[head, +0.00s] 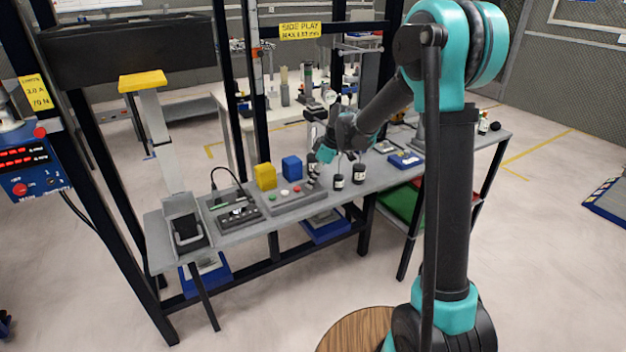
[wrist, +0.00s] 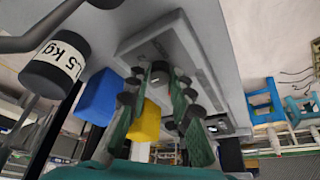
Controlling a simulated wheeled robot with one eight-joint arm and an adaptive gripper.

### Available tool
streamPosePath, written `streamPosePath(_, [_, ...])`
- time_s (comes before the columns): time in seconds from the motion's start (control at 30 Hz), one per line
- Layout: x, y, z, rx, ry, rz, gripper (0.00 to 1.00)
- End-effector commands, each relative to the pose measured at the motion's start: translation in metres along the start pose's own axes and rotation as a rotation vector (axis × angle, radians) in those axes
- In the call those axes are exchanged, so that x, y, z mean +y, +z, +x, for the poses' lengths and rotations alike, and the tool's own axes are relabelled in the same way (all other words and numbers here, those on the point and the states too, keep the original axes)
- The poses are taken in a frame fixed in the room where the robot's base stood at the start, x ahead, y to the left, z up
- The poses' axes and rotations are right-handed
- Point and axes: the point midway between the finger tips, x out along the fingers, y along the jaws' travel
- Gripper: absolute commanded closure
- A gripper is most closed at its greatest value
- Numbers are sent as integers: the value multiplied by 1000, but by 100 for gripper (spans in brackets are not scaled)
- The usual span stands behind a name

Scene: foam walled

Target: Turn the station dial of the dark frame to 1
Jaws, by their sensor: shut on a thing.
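The dark frame (head: 260,90) stands around the grey bench in the head view. A grey control box (head: 295,200) with coloured buttons lies on the bench. My gripper (head: 315,163) is over the right end of this box. In the wrist view my gripper (wrist: 162,88) points at the same grey box (wrist: 185,42), and its green-padded fingers are shut on a small dark knob, the station dial (wrist: 160,68). The fingers cover much of the dial, so its pointer and numbers cannot be read.
A yellow block (head: 265,176) and a blue block (head: 292,167) stand behind the box. Black weights (head: 338,181) stand close to its right, one labelled 1.5 kg (wrist: 55,65) beside the gripper. A dark device (head: 235,210) lies left. Bench surface further right is partly free.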

Motion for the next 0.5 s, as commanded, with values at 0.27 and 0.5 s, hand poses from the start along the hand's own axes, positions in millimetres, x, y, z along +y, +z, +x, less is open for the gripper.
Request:
streamPosePath(0.27, [0, 0, 0, 0, -5, -15, 100])
streamPosePath(0.5, [0, 0, 0, -1, -5, -14, 76])
